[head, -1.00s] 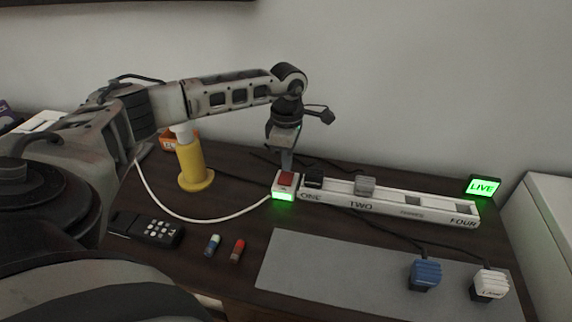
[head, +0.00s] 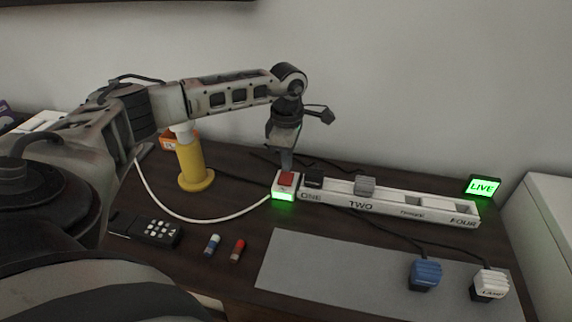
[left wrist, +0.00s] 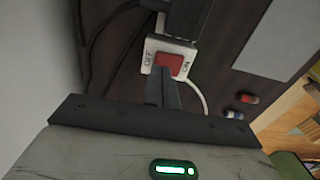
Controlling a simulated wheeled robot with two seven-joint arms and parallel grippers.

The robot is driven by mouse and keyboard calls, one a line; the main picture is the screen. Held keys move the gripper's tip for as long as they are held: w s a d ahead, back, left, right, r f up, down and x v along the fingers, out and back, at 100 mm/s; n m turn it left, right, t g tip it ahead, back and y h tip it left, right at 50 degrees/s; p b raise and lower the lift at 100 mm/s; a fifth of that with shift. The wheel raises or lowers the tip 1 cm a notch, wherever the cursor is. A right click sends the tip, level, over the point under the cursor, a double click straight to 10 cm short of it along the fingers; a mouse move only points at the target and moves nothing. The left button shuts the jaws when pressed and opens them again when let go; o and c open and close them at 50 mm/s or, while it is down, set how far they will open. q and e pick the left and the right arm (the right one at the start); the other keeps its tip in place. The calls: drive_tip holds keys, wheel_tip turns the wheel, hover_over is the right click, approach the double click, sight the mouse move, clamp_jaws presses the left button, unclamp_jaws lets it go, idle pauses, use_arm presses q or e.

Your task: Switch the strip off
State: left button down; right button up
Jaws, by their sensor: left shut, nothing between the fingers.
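The white power strip (head: 385,206) lies on the dark desk, with sockets marked ONE, TWO and FOUR legible. Its red rocker switch (head: 287,180) is at the left end, above a glowing green light (head: 284,197). The switch also shows in the left wrist view (left wrist: 168,63), between the words OFF and ON. My left gripper (head: 287,168) is shut and empty, pointing down at the switch; its fingertips (left wrist: 162,72) overlap the switch's OFF side. I cannot tell whether they touch it. A sign (head: 482,187) glows green with LIVE. My right gripper is not in view.
A black plug (head: 313,178) and a grey plug (head: 364,185) sit in the strip. A yellow cylinder (head: 193,165), a black remote (head: 158,232) and two small batteries stand or lie left.

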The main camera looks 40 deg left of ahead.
sight(287, 174)
use_arm(q)
drive_tip(key=shift+f+b, duration=0.6)
drive_tip(key=shift+f, duration=0.35)
idle(0.3)
drive_tip(key=shift+r+p, duration=2.9)
drive_tip(key=shift+r, duration=0.7)
drive_tip(key=shift+f, duration=0.1)
